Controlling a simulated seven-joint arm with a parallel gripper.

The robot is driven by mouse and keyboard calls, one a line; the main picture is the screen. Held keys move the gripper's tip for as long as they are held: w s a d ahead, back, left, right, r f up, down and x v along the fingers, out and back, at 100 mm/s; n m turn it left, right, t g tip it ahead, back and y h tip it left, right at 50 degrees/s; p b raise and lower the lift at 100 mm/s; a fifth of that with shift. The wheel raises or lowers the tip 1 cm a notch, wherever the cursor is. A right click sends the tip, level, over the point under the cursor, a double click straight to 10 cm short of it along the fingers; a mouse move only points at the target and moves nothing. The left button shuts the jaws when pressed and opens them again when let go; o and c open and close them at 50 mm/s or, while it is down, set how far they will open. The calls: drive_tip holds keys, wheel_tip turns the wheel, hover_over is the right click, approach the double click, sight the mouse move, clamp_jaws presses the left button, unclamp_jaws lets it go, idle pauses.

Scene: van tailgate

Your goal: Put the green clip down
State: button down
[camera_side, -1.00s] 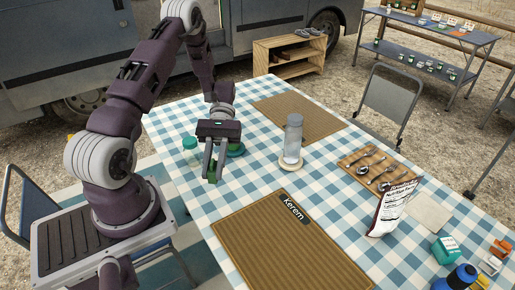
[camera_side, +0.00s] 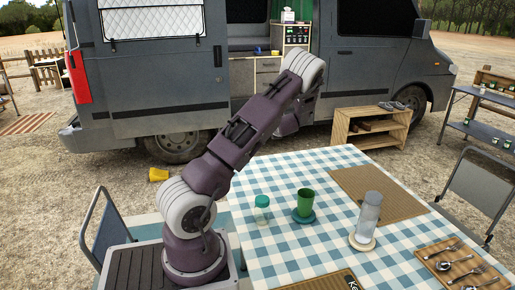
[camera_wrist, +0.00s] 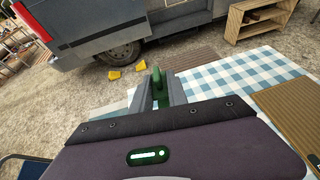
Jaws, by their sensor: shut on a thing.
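My gripper (camera_wrist: 161,95) shows in the wrist view, shut on the green clip (camera_wrist: 158,82). The clip stands up between the two grey fingers, and its lower part is hidden by them. The gripper is raised and points toward the van, with the table's edge and the gravel beyond the fingers. In the side view my own arm reaches back toward the van and hides the gripper and the clip. The checked table (camera_side: 290,245) lies in front of the arm.
A cutlery board (camera_side: 450,265) lies at right. Yellow blocks (camera_wrist: 114,74) lie on the gravel by the van. Bare checked cloth shows between these things.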

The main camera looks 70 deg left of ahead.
drive_tip(key=w+a+r+m+t+h, duration=0.1)
drive_tip(key=w+r+m+t, duration=0.1)
drive_tip(key=w+m+t, duration=0.15)
hover_over(278, 191)
wheel_tip(278, 191, down, 23)
drive_tip(key=shift+n, duration=0.25)
drive_tip(key=shift+f, duration=3.15)
drive_tip(key=shift+f, duration=0.55)
drive_tip(key=c, duration=1.2)
unclamp_jaws()
